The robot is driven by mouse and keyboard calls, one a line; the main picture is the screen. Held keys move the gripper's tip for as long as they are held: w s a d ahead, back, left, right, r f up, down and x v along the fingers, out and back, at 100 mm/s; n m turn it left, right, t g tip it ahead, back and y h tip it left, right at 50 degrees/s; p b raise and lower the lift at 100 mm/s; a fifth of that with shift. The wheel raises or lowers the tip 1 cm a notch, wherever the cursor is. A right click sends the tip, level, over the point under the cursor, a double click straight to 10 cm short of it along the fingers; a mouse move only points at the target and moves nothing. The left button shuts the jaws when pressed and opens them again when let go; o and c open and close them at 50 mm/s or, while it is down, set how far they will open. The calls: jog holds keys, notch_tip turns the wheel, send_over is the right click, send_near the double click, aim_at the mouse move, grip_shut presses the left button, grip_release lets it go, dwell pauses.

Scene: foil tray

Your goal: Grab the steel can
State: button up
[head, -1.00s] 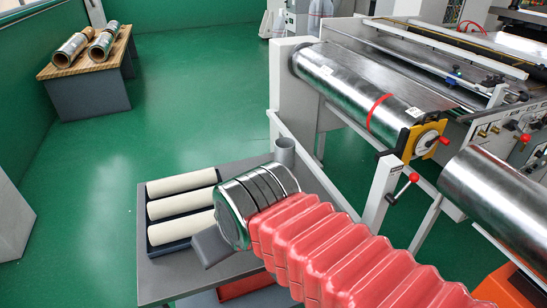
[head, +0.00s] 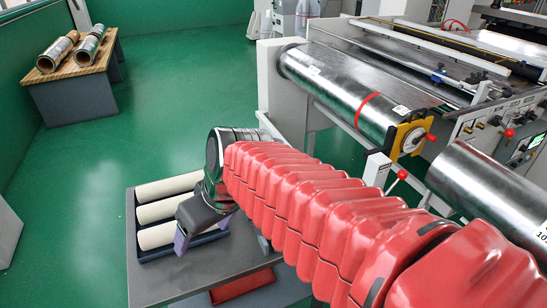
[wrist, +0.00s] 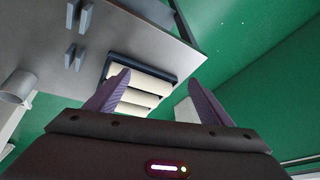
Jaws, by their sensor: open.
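A plain light-grey cylinder, apparently the steel can (wrist: 18,86), stands on the grey table at the left edge of the wrist view. In the head view it is hidden behind my red-sleeved arm. My gripper (head: 201,232) is over the table beside the rolls, its two purple fingers apart and pointing down. In the wrist view my gripper (wrist: 158,90) is open, with nothing held. The can is left of both fingers there and apart from them.
A dark blue tray holding white rolls (head: 165,212) lies on the grey table (head: 150,286). Small blue-grey posts (wrist: 75,54) stand between tray and can in the wrist view. A large machine with a steel roller (head: 340,88) is to the right.

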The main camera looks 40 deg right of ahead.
jog(key=shift+o, duration=0.5)
jog(key=w+d+f+t+y, duration=0.1)
jog(key=w+d+y, duration=0.1)
jog(key=w+d, duration=0.5)
jog(key=w, duration=0.3)
jog(key=shift+f+n+y, duration=0.25)
jog(key=shift+n+y, duration=0.05)
jog(key=shift+n, duration=0.1)
jog(key=w+d+f+t, duration=0.3)
jog(key=w+d, duration=0.4)
jog(key=d, duration=0.5)
jog(key=d+f+t+h, duration=0.1)
jog(key=d+f+t, duration=0.1)
jog(key=d, duration=1.1)
jog(key=d+f+t+h, duration=0.2)
jog(key=d+f, duration=0.3)
jog(key=d, duration=0.7)
jog(key=shift+d+m+t, duration=0.4)
jog(key=shift+t, duration=0.1)
jog(key=shift+x, duration=4.35)
jog(key=shift+f, duration=0.1)
